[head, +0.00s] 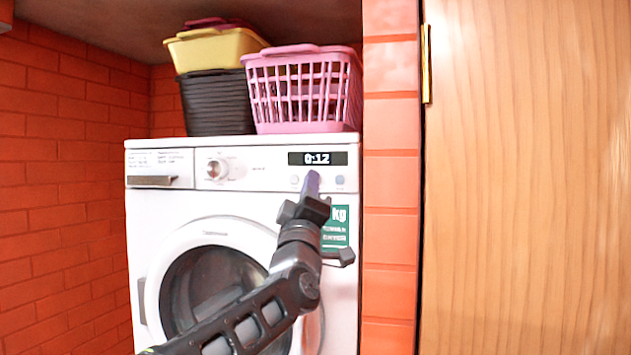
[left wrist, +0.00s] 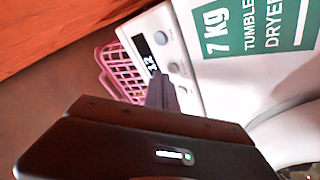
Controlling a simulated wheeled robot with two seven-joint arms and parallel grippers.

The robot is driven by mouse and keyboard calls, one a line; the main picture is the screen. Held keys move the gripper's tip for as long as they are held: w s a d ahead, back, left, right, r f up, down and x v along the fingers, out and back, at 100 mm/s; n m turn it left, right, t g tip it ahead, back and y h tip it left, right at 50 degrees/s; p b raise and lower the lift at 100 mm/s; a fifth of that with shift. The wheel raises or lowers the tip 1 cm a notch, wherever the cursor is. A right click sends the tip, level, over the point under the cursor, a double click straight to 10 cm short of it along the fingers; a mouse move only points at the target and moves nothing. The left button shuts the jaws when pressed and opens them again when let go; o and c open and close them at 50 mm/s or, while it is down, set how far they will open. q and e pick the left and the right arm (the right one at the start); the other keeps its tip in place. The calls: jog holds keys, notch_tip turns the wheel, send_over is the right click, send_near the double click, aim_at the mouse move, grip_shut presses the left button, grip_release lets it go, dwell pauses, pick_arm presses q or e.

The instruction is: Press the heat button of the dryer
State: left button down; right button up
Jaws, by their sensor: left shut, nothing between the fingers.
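The white dryer (head: 165,220) stands in a brick alcove, its display (head: 317,158) reading 0:12. Below the display, a round button (head: 294,180) shows left of my fingertips and a bluish button (head: 340,180) right of them. My left gripper (head: 312,182) is shut and empty, its tips at the panel between these buttons; they may hide a middle button. In the left wrist view the shut fingers (left wrist: 161,92) point at the panel beside the display (left wrist: 146,54), with small buttons (left wrist: 173,67) nearby. I cannot tell whether the tips touch the panel, nor which button is heat. My right gripper is out of view.
A pink basket (head: 305,90) and a dark basket (head: 213,103) with a yellow one (head: 215,49) above it stand on the dryer. A brick pillar (head: 390,200) and a wooden door (head: 525,180) are on the right. A knob (head: 217,169) is left on the panel.

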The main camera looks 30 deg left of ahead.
pick_arm(q)
jog(key=shift+w, duration=0.2)
jog(key=shift+w+a, duration=0.15)
jog(key=shift+w, duration=0.1)
jog(key=shift+w, duration=0.1)
dwell(0.6)
jog(key=shift+s+f+b, duration=0.1)
jog(key=shift+s+b, duration=0.25)
jog(key=shift+b, duration=0.25)
jog(key=shift+s+d, duration=0.2)
jog(key=shift+s+d+b, duration=0.3)
jog(key=shift+s+b, duration=0.15)
jog(key=shift+s, duration=0.5)
jog(key=shift+s+d+b, duration=0.35)
jog(key=shift+s+b, duration=0.15)
jog(key=shift+s, duration=0.4)
jog(key=shift+s+d+b, duration=0.3)
jog(key=shift+s+b, duration=0.15)
jog(key=shift+s, duration=0.5)
